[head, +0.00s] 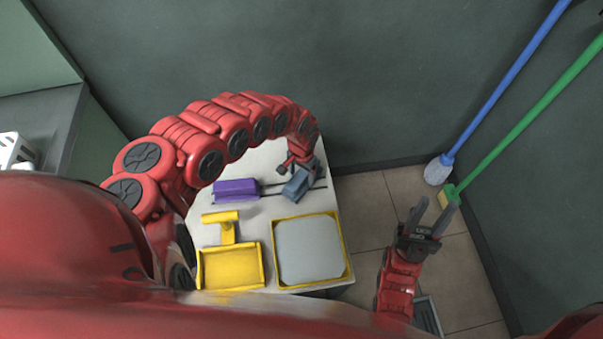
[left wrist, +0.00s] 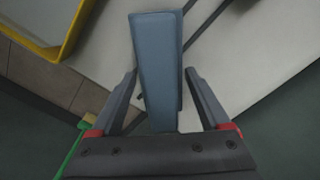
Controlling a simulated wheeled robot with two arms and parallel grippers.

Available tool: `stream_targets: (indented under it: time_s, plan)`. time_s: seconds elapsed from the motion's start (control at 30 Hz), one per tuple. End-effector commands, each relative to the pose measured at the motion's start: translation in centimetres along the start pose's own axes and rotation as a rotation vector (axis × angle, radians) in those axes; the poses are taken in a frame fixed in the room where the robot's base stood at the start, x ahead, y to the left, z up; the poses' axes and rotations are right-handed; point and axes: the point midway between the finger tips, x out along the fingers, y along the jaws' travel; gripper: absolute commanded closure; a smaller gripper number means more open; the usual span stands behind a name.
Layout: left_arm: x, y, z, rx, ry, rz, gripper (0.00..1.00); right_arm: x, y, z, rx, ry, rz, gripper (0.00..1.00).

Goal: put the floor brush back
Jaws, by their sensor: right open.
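A green-handled floor brush (head: 520,124) leans along the wall at the right. Its green head with a yellowish part (head: 447,195) is low, near the floor. My right gripper (head: 432,212) is open, its fingers pointing up toward the brush head. I cannot tell whether they touch it. My left gripper (head: 299,172) is over the table's far right part, at a blue-grey block (head: 296,186). In the left wrist view the block (left wrist: 157,65) lies between the fingers (left wrist: 161,72), their tips close to its sides. Whether they grip it is unclear.
A blue-handled mop (head: 505,80) leans beside the brush. Tiled floor (head: 369,198) is open between table and wall.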

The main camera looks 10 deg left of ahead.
Motion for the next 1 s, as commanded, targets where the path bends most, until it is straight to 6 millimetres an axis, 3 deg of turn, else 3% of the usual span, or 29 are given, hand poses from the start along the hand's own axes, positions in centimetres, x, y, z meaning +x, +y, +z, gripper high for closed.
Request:
stream_targets:
  time_s: [0.27,0.8,1.0]
  plan:
    - [-0.8,0.0,0.0,-0.001,0.001,0.000,0.20,0.6,0.0,-0.1,0.000,0.000,0.000,0.58]
    - [-11.8,-0.1,0.0,0.001,0.000,-0.003,0.20,4.9,0.2,-0.8,0.000,0.000,0.000,0.58]
    - [-12.7,0.0,0.0,-0.001,0.000,0.001,0.20,5.5,0.3,-0.9,0.000,0.000,0.000,0.58]
